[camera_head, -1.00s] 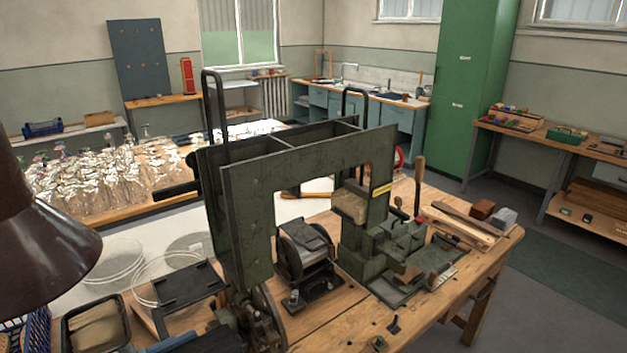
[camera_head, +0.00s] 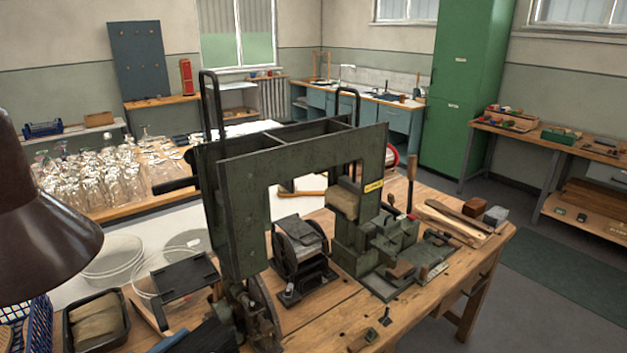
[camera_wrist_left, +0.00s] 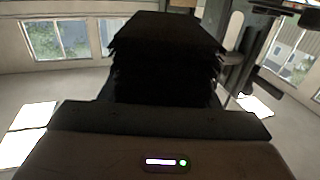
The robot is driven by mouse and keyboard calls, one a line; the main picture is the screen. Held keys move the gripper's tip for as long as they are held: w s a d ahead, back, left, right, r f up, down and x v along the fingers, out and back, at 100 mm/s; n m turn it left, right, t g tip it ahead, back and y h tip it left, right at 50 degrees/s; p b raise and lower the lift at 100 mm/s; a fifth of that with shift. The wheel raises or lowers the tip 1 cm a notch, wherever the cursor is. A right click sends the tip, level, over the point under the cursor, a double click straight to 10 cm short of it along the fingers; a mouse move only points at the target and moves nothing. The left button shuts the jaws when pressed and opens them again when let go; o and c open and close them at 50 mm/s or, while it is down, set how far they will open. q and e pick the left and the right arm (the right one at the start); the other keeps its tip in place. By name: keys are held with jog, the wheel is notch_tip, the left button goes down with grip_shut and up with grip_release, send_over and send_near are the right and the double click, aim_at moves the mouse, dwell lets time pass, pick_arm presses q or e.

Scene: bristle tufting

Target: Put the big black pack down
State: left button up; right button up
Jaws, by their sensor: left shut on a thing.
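The big black pack (camera_wrist_left: 165,62) fills the upper middle of the left wrist view. It is a dark block with ragged, layered sides. My left gripper (camera_wrist_left: 160,108) is shut on it, and the pack stands out beyond the jaws. The fingertips are too dark to make out against the pack. In the head view a dark shape (camera_head: 208,338) shows at the bottom edge, partly cut off; I cannot tell whether it is the pack. My right gripper is in neither view.
A tall green machine frame (camera_head: 235,215) stands on the wooden bench (camera_head: 335,320). A black tray (camera_head: 97,320) with a tan bundle and a blue basket (camera_head: 38,318) are at lower left. A brown lamp shade (camera_head: 45,235) hangs at left. Bare wood shows at the front middle.

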pick_arm(q)
jog(key=w+f+n+t+y, duration=0.1)
jog(key=f+y, duration=0.1)
jog(key=w+a+f+n+t+y, duration=0.1)
jog(key=n, duration=0.1)
jog(key=shift+w+a+f+y, duration=0.1)
jog(key=shift+w+f+y, duration=0.05)
jog(key=shift+f+y, duration=0.25)
notch_tip(320, 180, down, 7)
jog(key=n+t+y, duration=0.1)
jog(key=n+y, duration=0.3)
jog(key=y, duration=0.2)
jog(key=shift+w+d+r+y, duration=0.2)
jog(key=shift+w+y, duration=0.2)
